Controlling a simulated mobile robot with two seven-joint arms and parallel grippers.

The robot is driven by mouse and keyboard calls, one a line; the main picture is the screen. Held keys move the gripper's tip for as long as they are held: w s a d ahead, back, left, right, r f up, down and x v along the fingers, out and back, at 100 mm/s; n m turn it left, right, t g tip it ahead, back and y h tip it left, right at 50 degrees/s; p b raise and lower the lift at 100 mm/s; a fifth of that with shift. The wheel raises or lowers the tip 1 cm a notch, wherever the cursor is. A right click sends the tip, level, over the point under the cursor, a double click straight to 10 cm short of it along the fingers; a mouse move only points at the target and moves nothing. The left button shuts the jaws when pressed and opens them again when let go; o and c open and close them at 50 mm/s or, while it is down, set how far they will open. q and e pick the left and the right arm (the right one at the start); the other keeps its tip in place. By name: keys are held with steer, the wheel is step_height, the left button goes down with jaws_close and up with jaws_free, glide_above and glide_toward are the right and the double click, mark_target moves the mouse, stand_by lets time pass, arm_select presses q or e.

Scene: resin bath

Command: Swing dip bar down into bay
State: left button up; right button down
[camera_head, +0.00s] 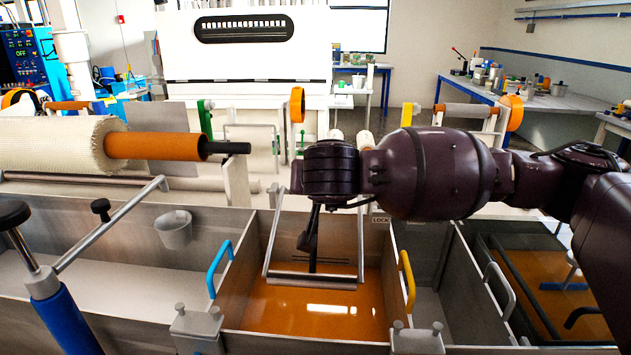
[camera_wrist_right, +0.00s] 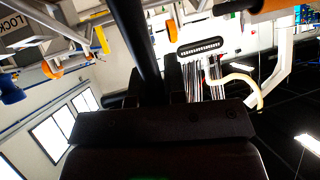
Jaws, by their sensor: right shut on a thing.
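The dip bar (camera_head: 311,280) is a grey metal crossbar between two slim side arms. It hangs low in the middle bay (camera_head: 249,316), over the amber resin (camera_head: 340,316); I cannot tell whether it touches the liquid. My right arm comes in from the right. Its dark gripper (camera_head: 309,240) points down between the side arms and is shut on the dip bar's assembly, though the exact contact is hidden. In the right wrist view a dark rod (camera_wrist_right: 135,40) runs up from the dark gripper body. My left gripper is not in view.
A blue handle (camera_head: 218,268) and a yellow handle (camera_head: 407,280) stand on the bay's side walls. An off-white fabric roll (camera_head: 60,145) on an orange core lies at left. A blue-sleeved lever (camera_head: 62,318) stands front left. Another amber bath (camera_head: 560,305) lies right, below my arm.

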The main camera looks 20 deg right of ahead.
steer(key=c, duration=1.2)
jaws_free()
steer(key=shift+o, duration=0.2)
steer(key=shift+s, duration=0.1)
steer(key=p+v, duration=0.1)
steer(key=v, duration=0.9)
steer(key=shift+s, duration=0.35)
steer(key=shift+a+r, duration=0.15)
